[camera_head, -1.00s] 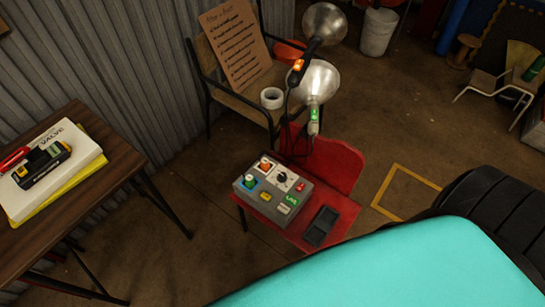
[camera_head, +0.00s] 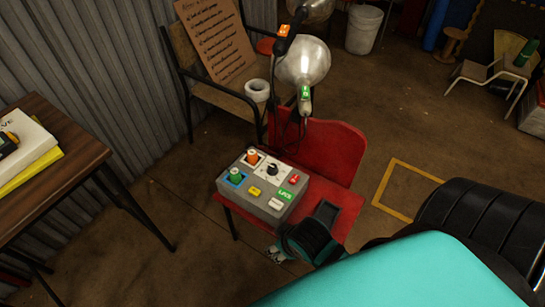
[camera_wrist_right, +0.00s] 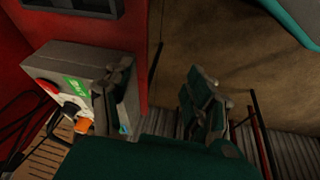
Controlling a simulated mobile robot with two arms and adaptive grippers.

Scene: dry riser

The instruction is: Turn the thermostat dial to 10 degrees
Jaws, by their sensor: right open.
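The thermostat dial (camera_head: 272,169) is a black knob on a white plate, set in the top of a grey control box (camera_head: 245,205). The dial's setting is too small to read. The box sits on a red chair (camera_head: 335,150). My right gripper (camera_head: 274,253) is in front of the box, by the chair's front edge, apart from the dial. In the right wrist view, its two fingers (camera_wrist_right: 160,95) are spread with nothing between them. The grey box (camera_wrist_right: 105,65) is there at the left, and one finger covers part of it. My left gripper is not in view.
An orange knob (camera_head: 253,157), a green knob (camera_head: 236,178) and a red button (camera_head: 294,179) surround the dial. A clamp lamp (camera_head: 303,63) hangs above the box. A wooden table (camera_head: 75,155) stands left, with free floor between.

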